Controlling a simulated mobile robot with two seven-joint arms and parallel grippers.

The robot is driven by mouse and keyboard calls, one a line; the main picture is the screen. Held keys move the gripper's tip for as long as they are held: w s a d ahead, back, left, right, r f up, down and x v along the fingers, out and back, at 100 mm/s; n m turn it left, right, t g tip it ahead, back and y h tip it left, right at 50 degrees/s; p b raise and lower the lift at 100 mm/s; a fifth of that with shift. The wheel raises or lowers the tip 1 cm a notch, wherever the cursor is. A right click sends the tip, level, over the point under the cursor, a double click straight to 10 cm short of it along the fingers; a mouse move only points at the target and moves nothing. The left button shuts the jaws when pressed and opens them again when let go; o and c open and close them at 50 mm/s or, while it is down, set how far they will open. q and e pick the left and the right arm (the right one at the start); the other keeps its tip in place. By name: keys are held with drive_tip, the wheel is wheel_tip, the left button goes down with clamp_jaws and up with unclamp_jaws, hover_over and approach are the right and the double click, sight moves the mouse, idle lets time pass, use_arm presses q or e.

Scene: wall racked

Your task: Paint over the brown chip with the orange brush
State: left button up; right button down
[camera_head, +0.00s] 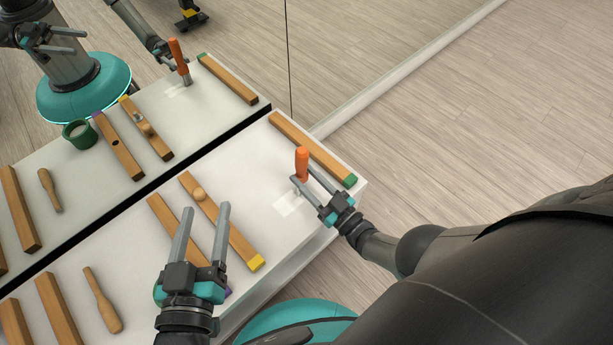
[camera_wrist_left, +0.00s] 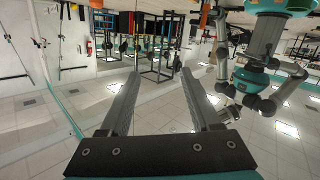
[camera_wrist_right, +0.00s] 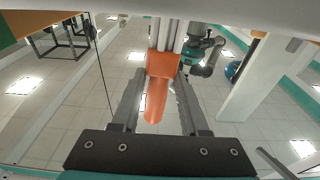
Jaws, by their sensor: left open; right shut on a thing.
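My right gripper (camera_head: 303,174) is shut on the orange brush (camera_head: 302,160). The brush stands near upright over a pale white patch (camera_head: 287,204) on the white board (camera_head: 290,240). Its grey tip is close to the patch; I cannot tell if it touches. The orange handle also shows between the fingers in the right wrist view (camera_wrist_right: 157,95). I cannot make out a brown chip; the patch area looks white. My left gripper (camera_head: 206,210) is open and empty above the purple-ended bar. The left wrist view shows its bare fingers (camera_wrist_left: 160,108).
A green-ended bar (camera_head: 310,147) lies beyond the brush. A yellow-ended bar (camera_head: 230,235) with a round knob and a purple-ended bar (camera_head: 165,217) lie left. A wooden handle-shaped piece (camera_head: 103,300) lies at front left. A mirror (camera_head: 215,115) reflects the board and a green cup.

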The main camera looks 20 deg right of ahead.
sight(306, 162)
drive_tip(key=shift+r+p, duration=0.35)
drive_tip(key=shift+r, duration=0.2)
drive_tip(key=shift+r+p, duration=0.5)
drive_tip(key=shift+r, duration=0.05)
drive_tip(key=shift+r+p, duration=1.5)
drive_tip(key=shift+r, duration=0.05)
use_arm(q)
drive_tip(key=s+a+f+g+y, duration=0.1)
drive_tip(key=s+a+g+y, duration=0.1)
drive_tip(key=a+g, duration=0.3)
drive_tip(key=s+a+f+g+y+p, duration=0.1)
drive_tip(key=s+a+g+y, duration=0.2)
drive_tip(key=a+g, duration=0.2)
drive_tip(key=shift+a+f+y, duration=0.2)
drive_tip(key=shift+a+y, duration=0.1)
drive_tip(key=shift+a, duration=0.05)
use_arm(e)
drive_tip(key=shift+r, duration=0.7)
use_arm(q)
drive_tip(key=shift+s, duration=0.1)
